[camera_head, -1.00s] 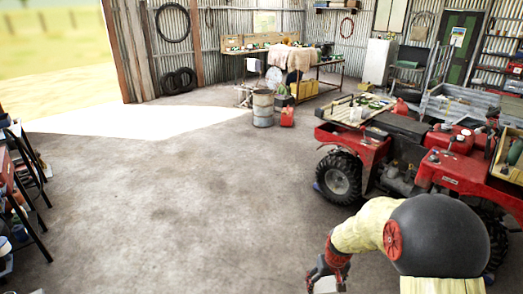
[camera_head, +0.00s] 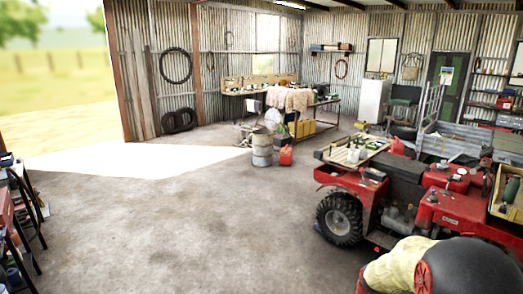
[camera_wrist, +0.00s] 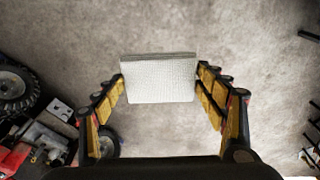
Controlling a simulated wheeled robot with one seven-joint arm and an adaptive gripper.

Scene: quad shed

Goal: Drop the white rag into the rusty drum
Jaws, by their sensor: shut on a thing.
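The white rag (camera_wrist: 160,81) shows in the wrist view as a folded, textured pad between the fingertips of my gripper (camera_wrist: 160,88). My gripper is shut on it and holds it above the concrete floor. In the head view the gripper and the rag are out of the picture; only part of my arm shows at the bottom right. The rusty drum (camera_head: 262,150) stands upright on the floor at mid-distance in the head view, well away from the gripper. Its inside cannot be seen from here.
A red fuel can (camera_head: 286,157) stands just right of the drum. A workbench (camera_head: 325,118) is behind it. A red quad bike (camera_head: 350,185) fills the right side. A shelf with tools (camera_head: 15,225) stands at the left edge. The floor (camera_head: 170,215) between is open.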

